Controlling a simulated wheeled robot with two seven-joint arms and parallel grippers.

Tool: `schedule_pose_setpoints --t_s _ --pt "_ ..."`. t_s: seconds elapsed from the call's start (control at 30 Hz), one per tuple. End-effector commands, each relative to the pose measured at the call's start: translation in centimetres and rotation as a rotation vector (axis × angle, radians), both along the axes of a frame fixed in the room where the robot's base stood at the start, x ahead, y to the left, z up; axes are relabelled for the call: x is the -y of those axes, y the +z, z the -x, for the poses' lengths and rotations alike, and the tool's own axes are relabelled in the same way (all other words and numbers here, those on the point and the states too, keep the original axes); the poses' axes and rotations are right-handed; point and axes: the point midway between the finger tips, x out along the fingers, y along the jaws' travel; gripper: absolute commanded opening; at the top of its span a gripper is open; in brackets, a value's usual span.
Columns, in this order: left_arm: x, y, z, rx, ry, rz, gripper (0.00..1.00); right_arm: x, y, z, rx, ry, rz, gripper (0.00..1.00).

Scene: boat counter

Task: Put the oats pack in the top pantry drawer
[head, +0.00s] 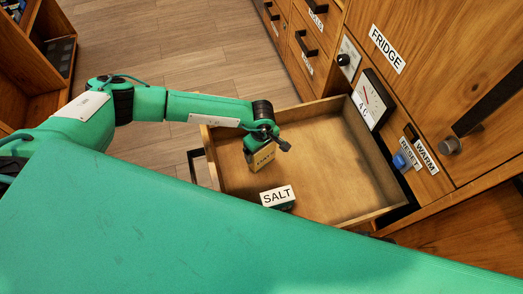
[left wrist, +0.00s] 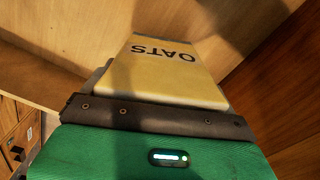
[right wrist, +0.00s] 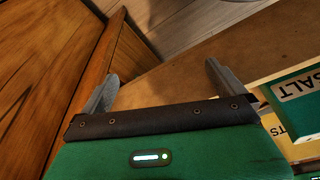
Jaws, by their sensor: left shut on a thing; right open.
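The oats pack (head: 261,158) is a yellow box, held over the inside of an open wooden drawer (head: 335,160) in the head view. My left gripper (head: 263,138) is shut on it from above. In the left wrist view the pack (left wrist: 165,72) fills the jaws, its OATS label upside down. I cannot tell whether its base touches the drawer floor. My right gripper (right wrist: 160,85) is open and empty in the right wrist view; the head view does not show it. Part of the yellow pack (right wrist: 272,124) shows at that view's right edge.
A green salt pack (head: 278,197) is at the drawer's near side, partly hidden by my green body. The fridge front (head: 430,50), a dial panel (head: 372,99) and a blue knob (head: 399,161) stand at the right. Closed drawers (head: 305,45) are at the back. The drawer's right half is clear.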

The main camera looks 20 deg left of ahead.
Motion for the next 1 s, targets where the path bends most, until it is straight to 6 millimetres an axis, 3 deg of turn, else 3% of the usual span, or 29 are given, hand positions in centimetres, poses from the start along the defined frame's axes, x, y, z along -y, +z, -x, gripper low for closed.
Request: schedule_pose_setpoints --t_s 0.1,0.5,0.53,0.57,0.87,1.0 --pt "0.0 -1.4 0.0 0.0 0.0 0.0 0.52 0.0 0.6 -0.1 0.007 0.0 -0.001 1.0" --pt "0.0 -1.7 0.0 0.001 -0.001 0.001 0.52 0.0 0.3 0.4 -0.003 0.0 0.0 1.0" --pt "0.0 -1.7 0.0 0.0 -0.001 0.0 0.93 0.0 0.4 0.4 -0.002 0.0 -0.001 1.0" --pt "0.0 -1.7 0.0 0.0 -0.001 0.0 0.99 0.0 0.6 0.4 0.0 0.0 -0.001 1.0" --pt "0.0 -1.5 0.0 0.0 0.0 0.0 1.0 -0.1 1.2 0.3 0.009 -0.001 -0.004 1.0" --pt "0.0 0.1 0.0 0.002 -0.001 0.001 1.0 0.0 0.4 0.3 0.0 -0.001 -0.001 1.0"
